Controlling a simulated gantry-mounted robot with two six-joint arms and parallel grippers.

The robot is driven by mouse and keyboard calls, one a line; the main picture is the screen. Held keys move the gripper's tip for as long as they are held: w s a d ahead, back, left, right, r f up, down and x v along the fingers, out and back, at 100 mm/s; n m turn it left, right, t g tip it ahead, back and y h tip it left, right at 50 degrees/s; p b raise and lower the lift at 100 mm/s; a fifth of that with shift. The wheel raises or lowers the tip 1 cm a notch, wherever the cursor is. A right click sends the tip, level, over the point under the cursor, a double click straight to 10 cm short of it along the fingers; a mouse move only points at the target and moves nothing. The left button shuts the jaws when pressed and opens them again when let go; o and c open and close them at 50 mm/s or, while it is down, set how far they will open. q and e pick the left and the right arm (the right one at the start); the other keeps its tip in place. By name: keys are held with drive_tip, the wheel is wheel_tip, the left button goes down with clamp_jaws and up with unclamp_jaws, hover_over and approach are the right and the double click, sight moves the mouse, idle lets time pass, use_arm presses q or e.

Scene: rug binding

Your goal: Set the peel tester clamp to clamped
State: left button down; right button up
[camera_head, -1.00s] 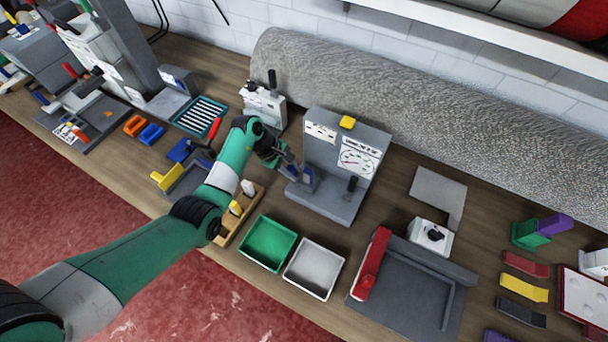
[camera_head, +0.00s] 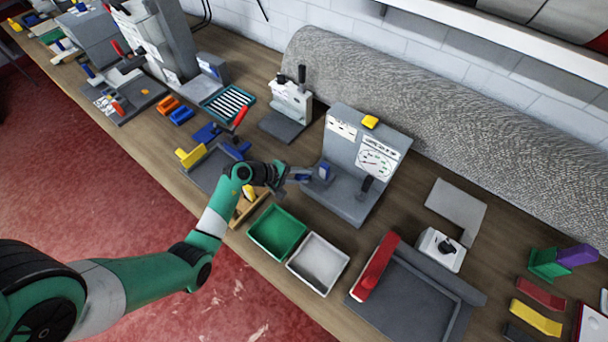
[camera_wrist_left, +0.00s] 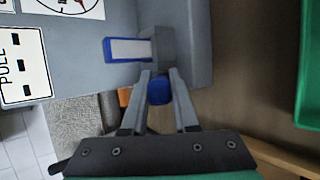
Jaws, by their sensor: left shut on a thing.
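The peel tester (camera_head: 345,150) is a grey stand with a round dial, a yellow block on top and a dark lever at its right. Its clamp, a grey block with a blue-edged pale plate (camera_head: 324,171), sits at the left of its base. The clamp plate also shows in the left wrist view (camera_wrist_left: 125,49). My left gripper (camera_head: 298,177) comes in from the left beside the clamp. In the left wrist view its fingers (camera_wrist_left: 158,88) are shut on a blue knob (camera_wrist_left: 159,92) just by the clamp block. The knob's link to the clamp is partly hidden. My right gripper is not in view.
A green tray (camera_head: 272,253) and a white tray (camera_head: 341,268) stand in front of the tester. A wooden holder (camera_head: 246,214) is under my left arm. A grey unit with a dark lever (camera_head: 291,98) stands behind left. A rolled rug (camera_head: 430,100) lies along the back.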

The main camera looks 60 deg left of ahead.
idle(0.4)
use_arm(q)
drive_tip(key=c, duration=0.7)
unclamp_jaws()
drive_tip(key=p+v, duration=0.2)
drive_tip(key=v, duration=0.9)
drive_tip(key=shift+s+r, duration=0.15)
drive_tip(key=shift+s, duration=0.1)
